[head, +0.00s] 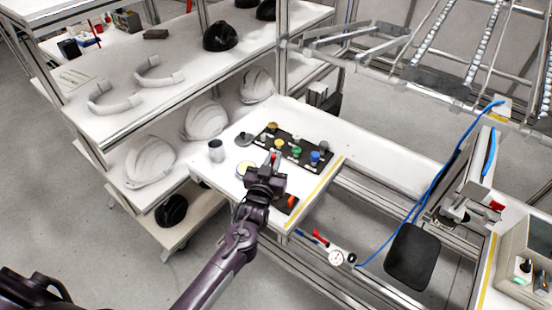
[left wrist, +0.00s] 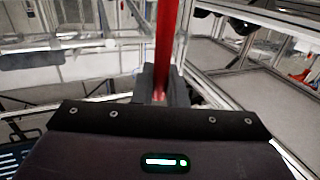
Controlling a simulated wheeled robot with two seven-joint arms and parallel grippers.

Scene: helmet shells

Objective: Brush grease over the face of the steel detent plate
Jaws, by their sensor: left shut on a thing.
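My left gripper (head: 272,172) is over the white table (head: 330,165), shut on a thin red handle. The red handle (left wrist: 164,45) stands up between the fingers in the left wrist view; a brush end is not visible. A shallow pale dish with a yellowish rim (head: 246,169) lies just left of the gripper. A small dark plate (head: 283,207) with an orange-red piece lies at the table's front edge, partly behind the gripper. I cannot tell for sure which piece is the steel detent plate. My right gripper is not in view.
A black board (head: 302,158) with several coloured knobs stands behind the gripper. A grey cup (head: 216,151) and a dark round piece (head: 243,139) stand to the left. A shelf (head: 150,85) with helmet shells is at left. A blue hose (head: 440,170) hangs at right.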

